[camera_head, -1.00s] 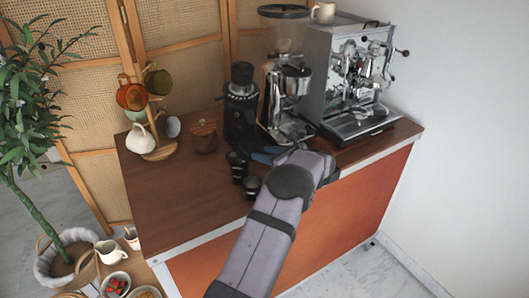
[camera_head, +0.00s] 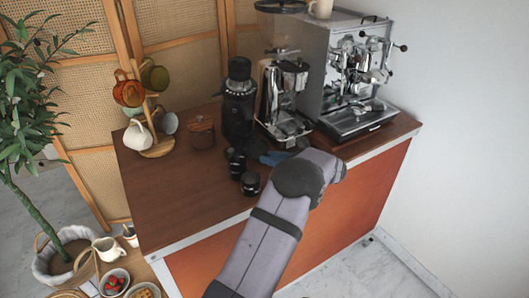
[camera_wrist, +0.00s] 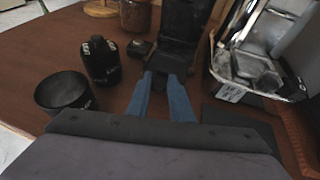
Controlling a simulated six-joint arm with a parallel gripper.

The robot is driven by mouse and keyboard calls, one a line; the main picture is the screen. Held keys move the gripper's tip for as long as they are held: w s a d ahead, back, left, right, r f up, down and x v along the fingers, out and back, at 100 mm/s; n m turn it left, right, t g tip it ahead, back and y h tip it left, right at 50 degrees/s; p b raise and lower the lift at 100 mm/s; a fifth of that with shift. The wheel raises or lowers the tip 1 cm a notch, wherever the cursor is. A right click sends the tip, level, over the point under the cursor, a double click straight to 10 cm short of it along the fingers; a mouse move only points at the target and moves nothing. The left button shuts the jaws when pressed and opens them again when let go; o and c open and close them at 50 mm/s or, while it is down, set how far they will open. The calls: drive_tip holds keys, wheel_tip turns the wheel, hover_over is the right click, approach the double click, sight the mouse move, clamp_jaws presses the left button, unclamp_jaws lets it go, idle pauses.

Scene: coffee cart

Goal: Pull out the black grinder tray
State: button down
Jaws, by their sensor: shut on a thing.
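The black grinder (camera_head: 238,105) stands upright on the brown counter, left of the chrome grinder; its lower body shows at the top of the wrist view (camera_wrist: 183,28). The black tray (camera_wrist: 176,62) is a dark shape at the grinder's foot, straight ahead of my blue fingers. My gripper (camera_wrist: 162,82) is shut on the tray's near end, between the fingertips; the exact contact is dark and hard to see. In the head view my gripper (camera_head: 274,157) is low over the counter in front of the grinders. How far the tray sticks out cannot be told.
A black cup (camera_wrist: 64,92) and a black tamper-like piece (camera_wrist: 102,60) stand left of my fingers. The chrome grinder (camera_head: 283,100) is close on the right, with the espresso machine (camera_head: 355,80) beyond. A mug tree (camera_head: 155,140) stands left; the counter's front left is clear.

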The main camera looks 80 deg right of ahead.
drive_tip(key=shift+s+a, duration=0.75)
drive_tip(key=shift+a, duration=0.05)
drive_tip(key=c, duration=1.6)
unclamp_jaws()
drive_tip(key=shift+r, duration=0.1)
wheel_tip(320, 180, up, 10)
drive_tip(key=shift+f+b, duration=0.1)
drive_tip(key=shift+b, duration=0.7)
